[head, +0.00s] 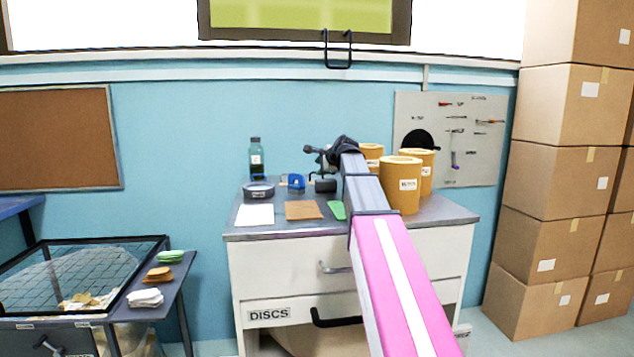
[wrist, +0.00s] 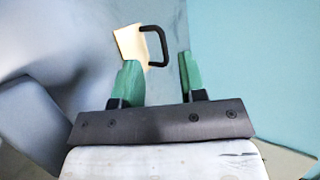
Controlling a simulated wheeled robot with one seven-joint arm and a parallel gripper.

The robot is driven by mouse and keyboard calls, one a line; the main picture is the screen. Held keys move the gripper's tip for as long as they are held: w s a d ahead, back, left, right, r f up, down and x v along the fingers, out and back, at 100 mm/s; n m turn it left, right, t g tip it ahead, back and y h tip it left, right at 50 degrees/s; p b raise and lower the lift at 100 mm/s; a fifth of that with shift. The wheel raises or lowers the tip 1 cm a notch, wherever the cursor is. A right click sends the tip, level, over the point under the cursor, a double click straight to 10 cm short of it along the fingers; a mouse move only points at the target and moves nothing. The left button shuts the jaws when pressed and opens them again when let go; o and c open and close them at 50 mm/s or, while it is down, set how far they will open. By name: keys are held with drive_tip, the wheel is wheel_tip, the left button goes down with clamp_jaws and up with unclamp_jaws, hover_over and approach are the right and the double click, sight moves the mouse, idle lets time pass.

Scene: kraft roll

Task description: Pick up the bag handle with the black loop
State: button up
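In the wrist view, a black loop (wrist: 161,46) is fixed to a small cream-yellow piece (wrist: 129,42), which looks like the bag handle. It lies just past my left-hand fingertip, with the loop toward the gap between the fingers. My gripper (wrist: 158,66) has two green fingers held apart, with nothing clearly between them. I cannot tell whether the left finger touches the cream piece. In the head view, my gripper (head: 318,160) is over the rear of the cabinet top, small and partly hidden by my arm; I cannot make out the cream piece there.
The grey cabinet top (head: 447,209) holds orange rolls (head: 402,186) right of my arm. A bottle (head: 256,160), dark ring (head: 258,191), blue item (head: 293,182), white sheet (head: 255,215) and brown square (head: 303,210) are left. Stacked cartons (head: 548,178) stand right.

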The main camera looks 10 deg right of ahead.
drive_tip(key=shift+d+x, duration=0.15)
drive_tip(key=shift+x, duration=1.3)
drive_tip(key=shift+d+x, duration=0.1)
drive_tip(key=shift+x, duration=1.4)
drive_tip(key=shift+w, duration=0.1)
clamp_jaws()
